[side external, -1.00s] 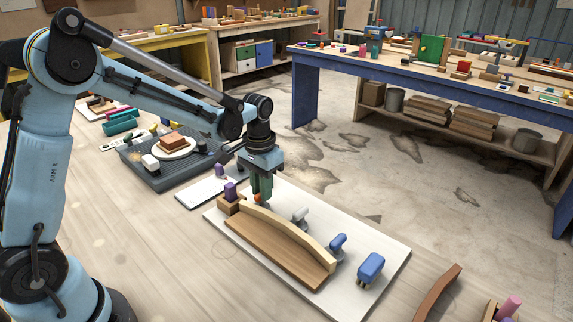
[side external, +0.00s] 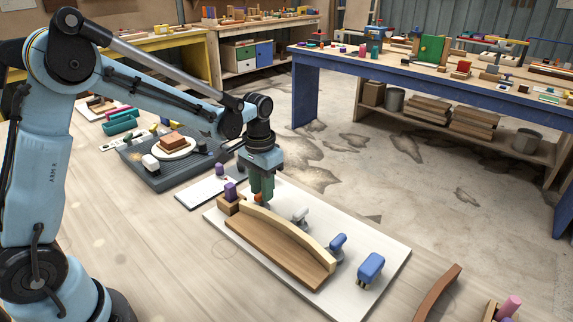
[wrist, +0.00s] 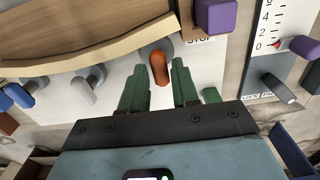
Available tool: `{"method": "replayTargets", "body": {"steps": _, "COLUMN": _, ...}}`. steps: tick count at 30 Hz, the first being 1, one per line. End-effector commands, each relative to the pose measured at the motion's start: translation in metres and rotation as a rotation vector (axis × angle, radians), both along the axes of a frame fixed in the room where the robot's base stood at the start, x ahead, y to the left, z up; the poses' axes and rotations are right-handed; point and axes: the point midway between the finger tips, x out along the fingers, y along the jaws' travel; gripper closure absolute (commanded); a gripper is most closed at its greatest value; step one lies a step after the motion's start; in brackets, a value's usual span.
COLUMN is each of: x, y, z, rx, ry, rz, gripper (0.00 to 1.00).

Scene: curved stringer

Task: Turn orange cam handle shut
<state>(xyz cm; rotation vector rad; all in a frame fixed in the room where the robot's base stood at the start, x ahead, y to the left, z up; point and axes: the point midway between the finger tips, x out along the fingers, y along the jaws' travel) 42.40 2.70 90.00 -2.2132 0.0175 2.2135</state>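The orange cam handle (wrist: 159,66) stands on the white board (wrist: 117,78), next to the outer side of the curved wooden strip (wrist: 90,45). In the side view only a bit of the orange handle (side external: 258,197) shows below my gripper. My gripper (wrist: 158,70) points down over the board, with its two green fingers on either side of the handle. Gaps show between the handle and both fingers, so it is open. In the side view my gripper (side external: 262,195) hides most of the handle. Whether the fingers touch the board cannot be told.
A grey cam (side external: 300,215), a blue cam (side external: 338,243) and a blue block (side external: 371,268) stand along the board to the right. A purple block (side external: 230,190) is close on the left. A scale panel (wrist: 285,40) lies beside the board.

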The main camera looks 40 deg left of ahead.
Motion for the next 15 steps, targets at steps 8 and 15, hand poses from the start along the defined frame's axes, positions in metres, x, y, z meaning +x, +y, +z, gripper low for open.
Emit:
{"method": "replayTargets", "body": {"steps": 8, "x": 0.000, "y": 0.000, "z": 0.033, "rx": 0.000, "ry": 0.000, "rz": 0.000, "gripper": 0.70}}
{"method": "replayTargets", "body": {"steps": 15, "x": 0.000, "y": 0.000, "z": 0.078, "rx": 0.000, "ry": 0.000, "rz": 0.000, "gripper": 0.70}}
